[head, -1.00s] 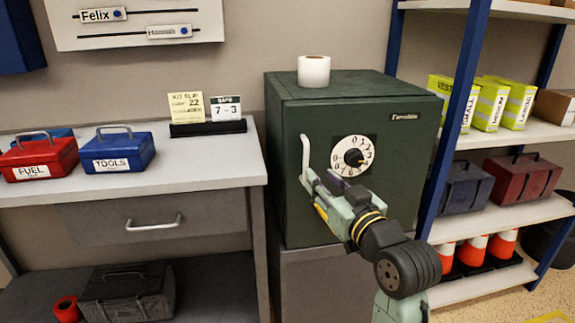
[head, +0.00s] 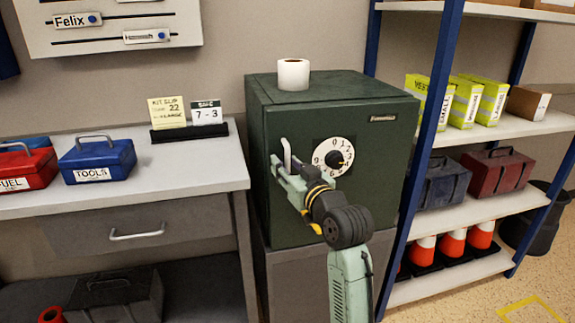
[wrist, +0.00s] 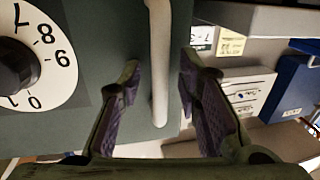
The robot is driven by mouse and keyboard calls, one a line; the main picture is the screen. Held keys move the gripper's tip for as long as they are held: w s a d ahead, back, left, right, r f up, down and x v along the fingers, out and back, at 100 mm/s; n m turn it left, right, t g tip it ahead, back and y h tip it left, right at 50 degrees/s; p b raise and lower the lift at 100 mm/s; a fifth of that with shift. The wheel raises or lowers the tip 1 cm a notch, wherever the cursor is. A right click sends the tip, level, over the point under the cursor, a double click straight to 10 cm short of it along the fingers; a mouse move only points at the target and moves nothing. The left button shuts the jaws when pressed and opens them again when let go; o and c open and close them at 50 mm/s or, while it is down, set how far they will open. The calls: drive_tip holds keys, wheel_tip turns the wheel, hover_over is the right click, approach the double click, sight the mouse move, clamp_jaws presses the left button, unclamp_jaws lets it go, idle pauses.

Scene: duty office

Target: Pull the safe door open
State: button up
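The dark green safe (head: 390,160) stands on a grey cabinet, its door looking shut and flush. The door has a pale vertical bar handle (head: 287,153) at its left and a white number dial (head: 333,148) with a black knob. In the wrist view the handle (wrist: 160,60) runs down between the two fingers of my gripper (wrist: 158,85), with a small gap showing on each side. The fingers are open, one on either side of the bar. In the head view my gripper (head: 281,172) is at the handle's lower part, which it partly hides.
A paper roll (head: 293,74) stands on top of the safe. A desk (head: 190,176) with a drawer is close at the left, bearing a blue tool box (head: 97,160) and note cards (head: 190,113). A blue-framed shelf rack (head: 434,130) stands close at the right. Floor is clear at lower right.

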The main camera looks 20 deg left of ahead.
drive_tip(key=shift+c, duration=0.2)
clamp_jaws()
idle(0.6)
